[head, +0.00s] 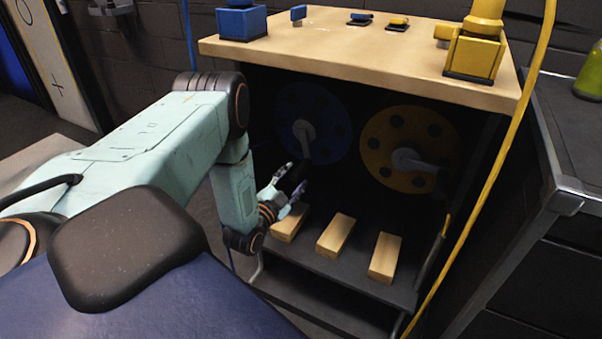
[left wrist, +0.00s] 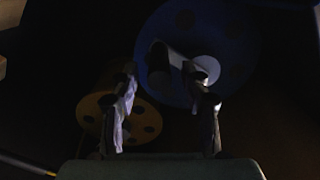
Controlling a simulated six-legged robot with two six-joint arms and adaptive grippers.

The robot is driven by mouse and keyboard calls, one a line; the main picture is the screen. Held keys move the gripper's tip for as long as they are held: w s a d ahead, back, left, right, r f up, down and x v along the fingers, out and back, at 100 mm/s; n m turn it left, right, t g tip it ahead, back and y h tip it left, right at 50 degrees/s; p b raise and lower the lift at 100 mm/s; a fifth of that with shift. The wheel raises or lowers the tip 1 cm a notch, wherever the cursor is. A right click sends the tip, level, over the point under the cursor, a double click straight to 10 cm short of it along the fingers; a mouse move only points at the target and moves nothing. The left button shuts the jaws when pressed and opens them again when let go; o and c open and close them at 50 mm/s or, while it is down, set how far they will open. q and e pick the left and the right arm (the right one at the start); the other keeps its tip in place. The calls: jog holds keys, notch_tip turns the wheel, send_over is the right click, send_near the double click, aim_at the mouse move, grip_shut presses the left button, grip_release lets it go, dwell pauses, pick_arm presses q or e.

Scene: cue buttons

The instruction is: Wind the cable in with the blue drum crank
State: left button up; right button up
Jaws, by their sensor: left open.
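The blue drum (head: 337,125) hangs in the dark bay under the wooden top, and its face also shows in the left wrist view (left wrist: 238,50). A grey crank arm runs down from its hub to a dark crank handle (head: 299,170). My left gripper (head: 294,180) is open at this handle. In the left wrist view the handle end (left wrist: 159,57) lies between the fingertips (left wrist: 160,72), with a gap on the left; contact is unclear. A blue cable (head: 189,35) hangs left of the bench. My right gripper is not in view.
The yellow drum (head: 375,135) with its grey crank sits right of the blue one. Several wooden blocks (head: 335,235) lie on the shelf below. A yellow cable (head: 515,120) runs down the bay's right side. Blue and yellow fittings stand on the wooden top (head: 350,50).

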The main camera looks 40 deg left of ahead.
aim_at(301, 169)
pick_arm(q)
jog(key=b+x, duration=0.1)
jog(key=x, duration=0.2)
jog(key=shift+w+a+f, duration=0.1)
jog(key=shift+w+f, duration=0.05)
jog(key=shift+w, duration=0.25)
jog(key=shift+w+a+b, duration=0.1)
jog(key=shift+w+b, duration=0.2)
jog(key=shift+w, duration=0.25)
grip_shut()
